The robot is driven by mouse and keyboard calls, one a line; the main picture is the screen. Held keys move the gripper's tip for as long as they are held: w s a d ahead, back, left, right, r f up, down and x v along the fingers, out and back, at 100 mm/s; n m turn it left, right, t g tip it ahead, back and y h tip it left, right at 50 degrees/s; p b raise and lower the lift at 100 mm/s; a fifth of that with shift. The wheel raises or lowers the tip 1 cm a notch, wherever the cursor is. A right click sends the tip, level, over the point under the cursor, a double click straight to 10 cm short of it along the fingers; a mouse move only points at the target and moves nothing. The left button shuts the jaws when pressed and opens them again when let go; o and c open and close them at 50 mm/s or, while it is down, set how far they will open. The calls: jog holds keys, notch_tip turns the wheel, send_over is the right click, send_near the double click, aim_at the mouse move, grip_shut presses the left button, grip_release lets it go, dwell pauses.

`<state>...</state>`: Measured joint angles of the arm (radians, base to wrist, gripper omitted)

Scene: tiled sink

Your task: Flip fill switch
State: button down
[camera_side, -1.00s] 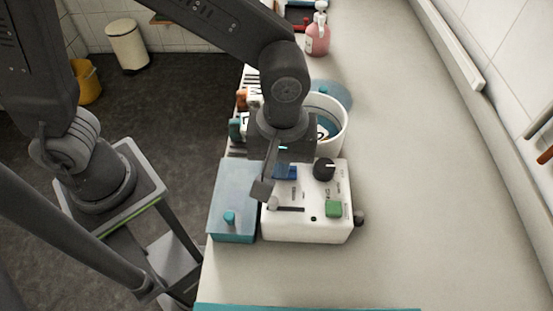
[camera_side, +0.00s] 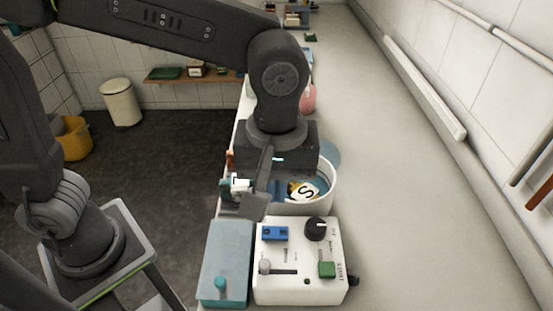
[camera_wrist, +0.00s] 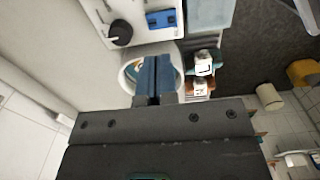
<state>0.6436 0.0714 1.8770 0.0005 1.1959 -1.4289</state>
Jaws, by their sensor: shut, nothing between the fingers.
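A white control box (camera_side: 300,292) stands on the counter in the side view. Its top has a blue rocker switch (camera_side: 274,233), a black knob (camera_side: 316,229), a slider (camera_side: 280,271) and a green button (camera_side: 326,269). The blue switch also shows at the top of the wrist view (camera_wrist: 161,19); no label saying fill is readable, and I cannot tell which way it is tipped. My gripper (camera_side: 254,206) is shut and empty, raised near the box's far edge, apart from the switch. Its two fingers (camera_wrist: 155,62) point toward the box in the wrist view.
A teal-grey box (camera_side: 227,262) adjoins the control box on the left. A white round tub (camera_side: 320,195) with a lettered piece inside stands behind it, partly behind my gripper. A pink bottle (camera_side: 308,98) is farther back. The counter on the right is clear.

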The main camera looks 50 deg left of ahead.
notch_tip(320, 180, up, 5)
send_over(267, 231)
jog(key=d, duration=0.1)
jog(key=shift+w+d, duration=0.2)
jog(key=shift+w, duration=0.25)
jog(key=shift+f, duration=0.1)
jog(key=shift+s+a, duration=0.45)
jog(key=shift+a, duration=0.15)
notch_tip(267, 231, down, 14)
jog(key=shift+f, duration=0.1)
